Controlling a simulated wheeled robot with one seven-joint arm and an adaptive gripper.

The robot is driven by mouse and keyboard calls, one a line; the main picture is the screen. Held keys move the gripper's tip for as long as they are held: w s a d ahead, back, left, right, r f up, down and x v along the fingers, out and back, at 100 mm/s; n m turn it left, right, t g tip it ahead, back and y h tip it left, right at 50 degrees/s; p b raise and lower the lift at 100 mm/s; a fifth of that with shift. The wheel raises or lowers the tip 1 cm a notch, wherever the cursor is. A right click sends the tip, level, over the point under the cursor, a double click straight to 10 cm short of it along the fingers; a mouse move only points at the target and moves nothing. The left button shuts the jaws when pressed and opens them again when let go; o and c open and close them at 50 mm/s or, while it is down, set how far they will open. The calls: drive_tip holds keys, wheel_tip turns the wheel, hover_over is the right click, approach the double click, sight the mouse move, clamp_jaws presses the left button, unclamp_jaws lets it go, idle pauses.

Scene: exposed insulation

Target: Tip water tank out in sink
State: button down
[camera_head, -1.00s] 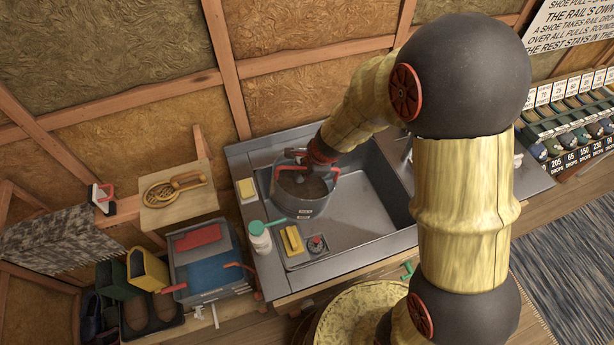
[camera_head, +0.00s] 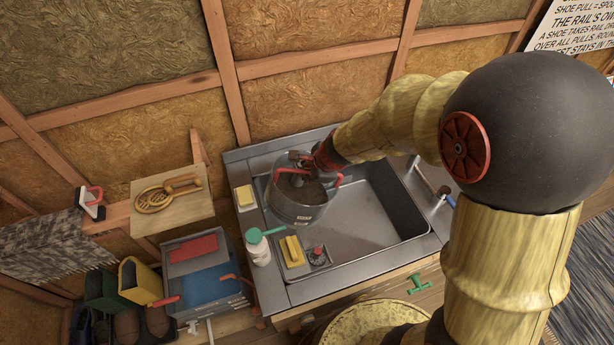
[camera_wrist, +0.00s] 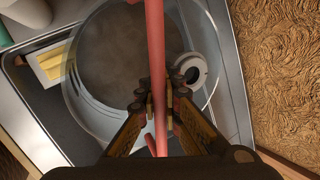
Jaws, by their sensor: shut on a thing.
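The water tank (camera_head: 297,208) is a round, clear grey vessel with red handles and a brownish look inside. It is over the left end of the grey sink (camera_head: 375,233), close to its back left corner. It looks roughly upright; I cannot tell whether it touches the basin floor. In the wrist view, the tank (camera_wrist: 90,100) shows its round rim and a white round fitting inside. My gripper (camera_wrist: 160,98) is shut on the red handle bar (camera_wrist: 155,45) across the tank's top. In the head view, my gripper (camera_head: 312,165) partly hides the tank's back.
A green-topped bottle (camera_head: 258,247), a yellow sponge (camera_head: 292,250) and a red-knobbed piece (camera_head: 318,256) stand at the sink's front left. A pale yellow block (camera_head: 245,197) lies on the left rim. The basin's right part is empty. The insulated wall is close behind.

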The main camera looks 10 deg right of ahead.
drive_tip(key=shift+w+r+b, duration=0.1)
drive_tip(key=shift+w+b, duration=0.05)
drive_tip(key=shift+b, duration=1.05)
drive_tip(key=shift+r+t+y+b, duration=0.4)
drive_tip(key=shift+y+b, duration=0.4)
drive_tip(key=shift+b, duration=1.5)
drive_tip(key=shift+m+b, duration=0.3)
drive_tip(key=shift+b, duration=0.55)
drive_tip(key=shift+r+t+y+b, duration=0.3)
drive_tip(key=shift+y+b, duration=0.4)
drive_tip(key=shift+b, duration=1.2)
drive_tip(key=shift+d+m+y+b, duration=0.35)
drive_tip(key=shift+y+b, duration=0.35)
drive_tip(key=shift+b, duration=1.55)
drive_tip(key=shift+d+f+m+t+y+b, duration=0.2)
drive_tip(key=shift+m+t+y+b, duration=0.3)
drive_tip(key=shift+b, duration=1.25)
